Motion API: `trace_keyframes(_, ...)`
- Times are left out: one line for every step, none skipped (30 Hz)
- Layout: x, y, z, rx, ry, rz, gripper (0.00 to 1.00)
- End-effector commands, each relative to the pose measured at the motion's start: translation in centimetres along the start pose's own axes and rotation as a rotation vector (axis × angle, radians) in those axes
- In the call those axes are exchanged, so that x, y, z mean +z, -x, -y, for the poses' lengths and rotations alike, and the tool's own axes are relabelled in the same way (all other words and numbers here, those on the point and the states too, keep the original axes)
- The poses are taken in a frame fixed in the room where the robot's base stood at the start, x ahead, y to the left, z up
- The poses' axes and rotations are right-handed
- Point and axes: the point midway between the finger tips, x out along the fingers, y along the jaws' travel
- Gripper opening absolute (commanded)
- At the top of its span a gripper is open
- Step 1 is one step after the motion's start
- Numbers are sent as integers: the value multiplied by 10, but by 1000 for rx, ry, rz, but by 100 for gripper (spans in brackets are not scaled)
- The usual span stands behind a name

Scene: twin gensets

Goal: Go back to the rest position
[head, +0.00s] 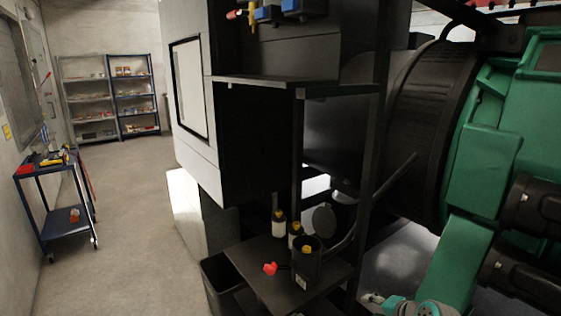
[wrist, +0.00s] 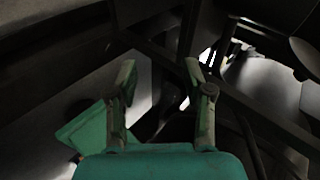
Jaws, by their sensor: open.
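My gripper (wrist: 160,66) shows in the wrist view with its two greenish fingers spread apart. Nothing is held between them. Dark frame bars and shadowed floor lie beyond the fingertips. In the head view a teal and grey part of my arm shows at the bottom edge, right of the low shelf. The gripper's fingers cannot be made out there.
A dark low shelf (head: 269,284) holds bottles, a dark container (head: 306,268) and a red item (head: 270,268). A dark bin (head: 219,282) stands beside it. The green genset (head: 487,150) fills the right. A blue cart (head: 47,172) stands left; the aisle floor is clear.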

Motion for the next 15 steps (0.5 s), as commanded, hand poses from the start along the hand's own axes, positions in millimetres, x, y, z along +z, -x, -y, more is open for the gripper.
trace_keyframes(17,-5,-19,2,12,-12,51)
trace_keyframes(24,-7,-28,2,22,-24,51)
trace_keyframes(34,-8,-40,2,35,-40,51)
trace_keyframes(41,-9,-49,1,46,-51,51)
trace_keyframes(49,-10,-58,1,56,-62,51)
trace_keyframes(59,-10,-69,2,71,-78,51)
trace_keyframes(67,-10,-78,2,83,-88,51)
trace_keyframes(74,-9,-86,1,94,-100,51)
trace_keyframes(84,-7,-97,3,111,-115,51)
trace_keyframes(91,-6,-105,4,123,-127,51)
trace_keyframes(99,-4,-113,5,135,-137,51)
trace_keyframes(109,-1,-123,6,154,-152,51)
trace_keyframes(116,2,-131,8,167,-163,51)
trace_keyframes(124,5,-138,8,181,-175,51)
trace_keyframes(133,9,-147,10,199,-189,51)
